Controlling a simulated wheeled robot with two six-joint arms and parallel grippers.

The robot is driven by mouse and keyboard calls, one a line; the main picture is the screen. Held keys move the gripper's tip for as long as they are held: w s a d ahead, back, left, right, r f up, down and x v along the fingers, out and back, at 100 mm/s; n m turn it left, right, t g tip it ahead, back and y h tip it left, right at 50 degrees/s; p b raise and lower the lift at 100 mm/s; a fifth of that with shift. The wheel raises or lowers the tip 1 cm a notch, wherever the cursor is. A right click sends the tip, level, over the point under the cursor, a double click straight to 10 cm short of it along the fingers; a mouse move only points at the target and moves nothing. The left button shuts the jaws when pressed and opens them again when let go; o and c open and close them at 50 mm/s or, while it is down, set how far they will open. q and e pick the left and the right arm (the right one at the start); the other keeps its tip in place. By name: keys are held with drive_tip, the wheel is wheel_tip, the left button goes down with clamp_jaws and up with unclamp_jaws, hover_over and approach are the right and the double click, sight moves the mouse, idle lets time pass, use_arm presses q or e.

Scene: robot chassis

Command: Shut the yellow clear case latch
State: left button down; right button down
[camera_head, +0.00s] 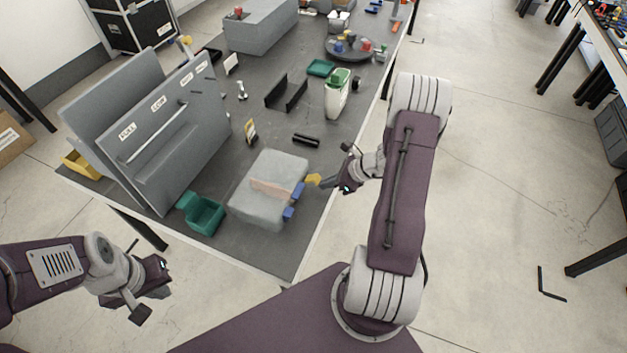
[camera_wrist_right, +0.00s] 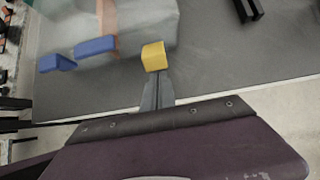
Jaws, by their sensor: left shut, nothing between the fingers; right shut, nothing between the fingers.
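The clear case (camera_head: 268,203) is a greyish see-through box on the front part of the table, with a pinkish-orange thing showing in it. Its yellow latch (camera_head: 313,180) sticks out at its right side; it also shows in the right wrist view (camera_wrist_right: 153,56). Two blue latches (camera_head: 298,190) (camera_head: 289,213) are on the same side. My right gripper (camera_head: 325,182) is shut, its fingertips (camera_wrist_right: 156,80) right at the yellow latch, touching or nearly so. My left gripper (camera_head: 150,296) is shut and empty, off the table at the lower left.
A green bin (camera_head: 202,214) stands left of the case. A grey panel rack (camera_head: 165,125) stands at the table's left. A black bar (camera_head: 306,140) and a white-green container (camera_head: 337,93) lie behind the case. The table edge runs under my right gripper.

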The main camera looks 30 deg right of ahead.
sight(316, 177)
drive_tip(key=shift+w+a+r+p, duration=0.25)
drive_tip(key=shift+w+a+r, duration=0.3)
drive_tip(key=shift+w, duration=0.1)
drive_tip(key=shift+w+a+r+p, duration=0.2)
drive_tip(key=shift+w+a+r, duration=0.2)
drive_tip(key=shift+w+a, duration=0.2)
drive_tip(key=shift+d, duration=0.1)
drive_tip(key=s+d+r+p, duration=0.3)
drive_tip(key=s, duration=0.1)
drive_tip(key=shift+s+d, duration=0.3)
drive_tip(key=shift+d, duration=0.1)
